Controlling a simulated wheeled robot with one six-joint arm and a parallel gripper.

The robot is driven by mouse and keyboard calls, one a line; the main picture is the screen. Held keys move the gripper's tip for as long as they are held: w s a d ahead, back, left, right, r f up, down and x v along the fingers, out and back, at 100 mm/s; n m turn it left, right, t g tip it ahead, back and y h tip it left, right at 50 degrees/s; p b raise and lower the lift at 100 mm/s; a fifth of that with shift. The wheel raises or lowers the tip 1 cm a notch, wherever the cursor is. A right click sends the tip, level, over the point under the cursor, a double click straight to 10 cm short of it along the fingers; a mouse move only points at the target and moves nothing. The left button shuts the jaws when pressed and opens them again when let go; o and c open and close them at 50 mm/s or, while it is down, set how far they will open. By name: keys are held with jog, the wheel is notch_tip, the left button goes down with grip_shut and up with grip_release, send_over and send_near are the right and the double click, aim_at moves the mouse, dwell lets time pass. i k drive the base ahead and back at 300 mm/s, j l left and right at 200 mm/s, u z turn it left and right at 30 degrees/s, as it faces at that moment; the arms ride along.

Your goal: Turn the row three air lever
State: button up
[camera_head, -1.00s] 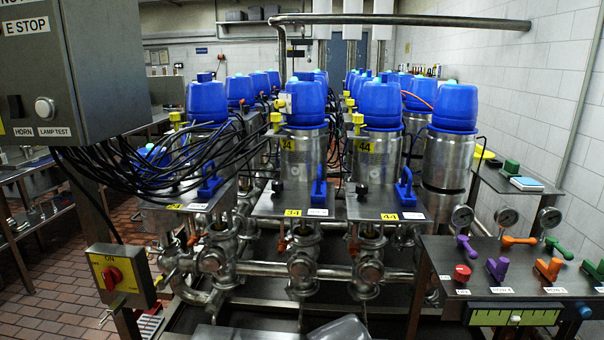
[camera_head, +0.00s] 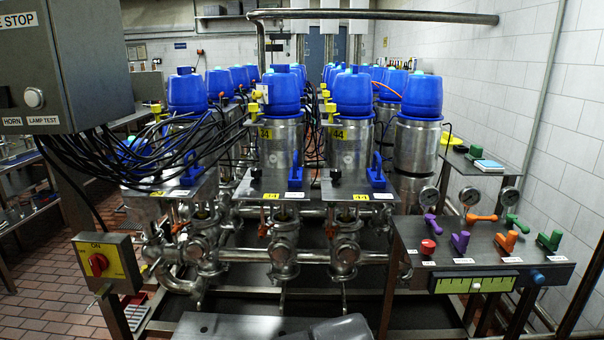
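Three blue levers stand roughly upright on the steel plates in front of the valve columns. The left lever (camera_head: 190,168), the middle lever (camera_head: 295,171) and the right lever (camera_head: 376,171) each sit on their own plate. Yellow tags at the plates' front edges seem to read 34 (camera_head: 271,196) at the middle and 44 (camera_head: 361,197) at the right. I cannot tell which lever is the row three air lever. Blue-capped steel valve columns (camera_head: 281,145) rise behind the plates. My gripper is not in view.
A control desk (camera_head: 480,245) with coloured handles and gauges stands at the right. A grey E-stop box (camera_head: 60,60) hangs at upper left, with black cables drooping from it. A yellow switch box (camera_head: 107,262) stands at lower left. Steel pipes (camera_head: 285,250) run below the plates.

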aim_at(471, 219)
jog(key=z, duration=1.3)
